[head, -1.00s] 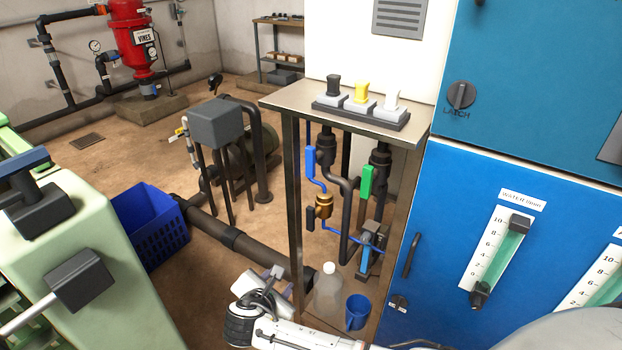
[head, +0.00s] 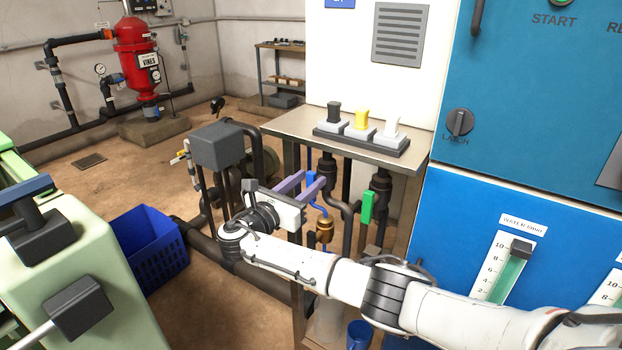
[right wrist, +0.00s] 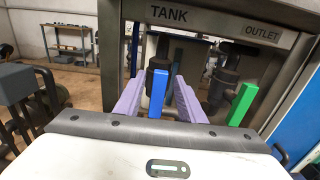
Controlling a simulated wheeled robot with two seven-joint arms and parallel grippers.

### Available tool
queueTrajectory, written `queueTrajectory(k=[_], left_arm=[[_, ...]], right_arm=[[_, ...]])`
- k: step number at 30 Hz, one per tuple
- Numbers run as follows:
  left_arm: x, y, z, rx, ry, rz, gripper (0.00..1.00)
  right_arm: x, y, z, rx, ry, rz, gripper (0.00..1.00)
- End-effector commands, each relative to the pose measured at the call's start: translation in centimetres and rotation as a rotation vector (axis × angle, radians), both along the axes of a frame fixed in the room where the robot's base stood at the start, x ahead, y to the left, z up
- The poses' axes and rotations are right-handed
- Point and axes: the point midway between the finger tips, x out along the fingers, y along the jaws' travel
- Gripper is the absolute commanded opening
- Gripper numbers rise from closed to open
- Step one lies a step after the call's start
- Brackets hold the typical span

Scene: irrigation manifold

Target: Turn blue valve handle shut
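The blue valve handle (head: 310,178) is an upright bar on the left pipe under the metal-topped stand. It is partly hidden by my right gripper in the head view. In the right wrist view the blue handle (right wrist: 158,94) stands between the two purple fingers, under the TANK label. My right gripper (head: 305,186) is open, with a gap visible on both sides of the handle; how deep the fingers reach around it I cannot tell. My left gripper is not in view.
A green valve handle (head: 367,207) hangs on the OUTLET pipe to the right; it also shows in the right wrist view (right wrist: 242,104). The stand's top (head: 285,123) and posts frame the pipes. A grey box (head: 216,146) on legs stands to the left. A blue cup (head: 359,335) sits below.

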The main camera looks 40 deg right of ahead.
Motion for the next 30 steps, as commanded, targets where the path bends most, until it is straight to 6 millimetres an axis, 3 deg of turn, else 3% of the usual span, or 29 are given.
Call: queueTrajectory(k=[6, 14, 21, 30], left_arm=[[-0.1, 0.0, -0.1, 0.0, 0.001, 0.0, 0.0], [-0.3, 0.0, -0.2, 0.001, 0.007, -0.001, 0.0], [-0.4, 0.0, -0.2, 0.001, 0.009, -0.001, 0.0], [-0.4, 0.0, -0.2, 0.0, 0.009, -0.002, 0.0]], right_arm=[[0.7, -1.6, 0.0, 0.001, -0.002, 0.0, 0.36], [0.8, -1.8, 0.0, 0.002, -0.001, 0.001, 0.36], [0.7, -1.7, 0.0, 0.002, -0.001, 0.001, 0.0], [0.7, -1.7, -0.1, 0.012, -0.024, 0.001, 0.0]])
